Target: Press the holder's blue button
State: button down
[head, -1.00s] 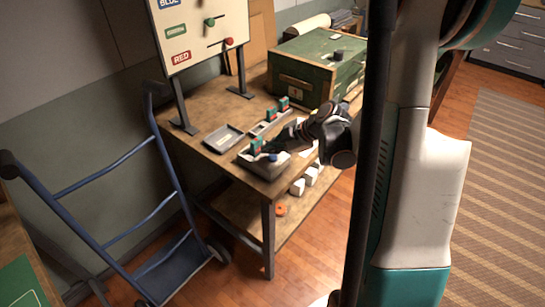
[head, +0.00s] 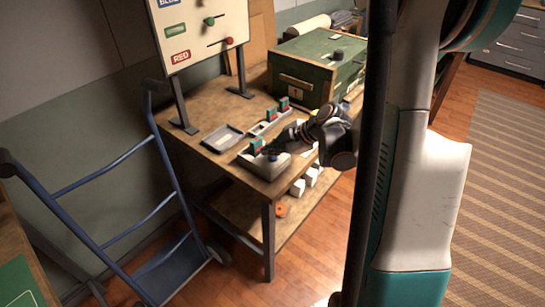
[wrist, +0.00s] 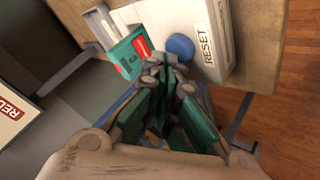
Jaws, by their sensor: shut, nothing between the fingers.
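The holder (head: 276,170) is a pale grey box at the front edge of the wooden table. In the wrist view the holder (wrist: 216,15) carries a RESET label beside a round blue button (wrist: 181,46). A teal and red block (wrist: 127,52) sits in the holder left of the button; it also shows in the head view (head: 256,146). My gripper (wrist: 166,64) is shut and empty, its fingertips close beside the button. I cannot tell whether they touch it. In the head view my gripper (head: 280,150) reaches in from the right over the holder, partly covering the button.
A grey tray (head: 222,138) and a rack with teal and red blocks (head: 270,122) lie behind the holder. A green chest (head: 318,68) stands at the back right. A sign board (head: 200,30) stands at the back left. A blue hand truck (head: 125,155) stands left of the table.

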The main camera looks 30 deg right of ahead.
aim_at(272, 158)
jog(key=shift+f+b, duration=0.45)
dwell(0.4)
dwell(0.3)
jog(key=shift+r+p, duration=0.65)
jog(key=shift+r, duration=0.3)
jog(key=shift+r+p, duration=1.8)
jog(key=shift+r, duration=0.7)
